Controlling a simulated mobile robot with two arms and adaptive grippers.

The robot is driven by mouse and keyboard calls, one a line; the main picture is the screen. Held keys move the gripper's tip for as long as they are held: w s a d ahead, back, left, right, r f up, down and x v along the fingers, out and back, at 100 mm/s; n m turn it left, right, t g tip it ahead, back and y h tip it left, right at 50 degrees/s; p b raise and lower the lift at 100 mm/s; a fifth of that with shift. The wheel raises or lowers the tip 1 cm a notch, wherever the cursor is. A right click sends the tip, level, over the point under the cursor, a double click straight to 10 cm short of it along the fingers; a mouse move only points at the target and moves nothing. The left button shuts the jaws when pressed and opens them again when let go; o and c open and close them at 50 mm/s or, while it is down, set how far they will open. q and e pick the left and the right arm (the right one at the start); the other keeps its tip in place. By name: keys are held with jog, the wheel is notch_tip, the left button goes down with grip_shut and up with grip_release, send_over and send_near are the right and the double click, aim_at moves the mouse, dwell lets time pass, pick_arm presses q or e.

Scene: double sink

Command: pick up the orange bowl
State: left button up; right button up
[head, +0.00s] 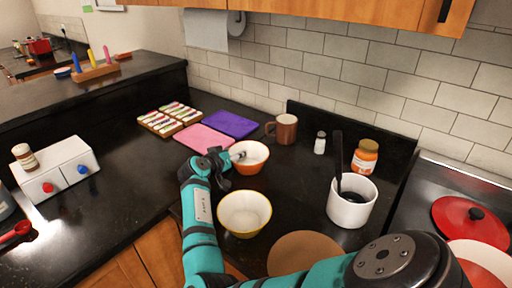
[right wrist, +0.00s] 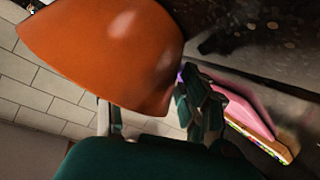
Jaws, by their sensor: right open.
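The orange bowl (head: 250,168), orange outside and white inside, stands upright on the black counter. My right gripper (head: 229,160) is at its left rim in the head view, with one finger reaching over into the bowl. In the right wrist view the bowl's orange outer wall (right wrist: 105,50) fills the upper left, close to the open fingers (right wrist: 150,118). Whether the fingers touch the bowl cannot be told. My left gripper is not in view.
A yellow-rimmed white bowl (head: 245,214) stands just in front, beside my forearm. Pink (head: 204,141) and purple (head: 231,124) mats lie behind left. A brown mug (head: 286,129), a salt shaker (head: 320,143), an orange-labelled jar (head: 365,157) and a white utensil crock (head: 352,204) stand to the right.

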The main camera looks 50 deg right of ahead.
jog(key=shift+a+r, duration=0.35)
jog(key=shift+a, duration=0.4)
jog(key=c, duration=0.7)
jog(key=shift+d, duration=0.1)
grip_shut()
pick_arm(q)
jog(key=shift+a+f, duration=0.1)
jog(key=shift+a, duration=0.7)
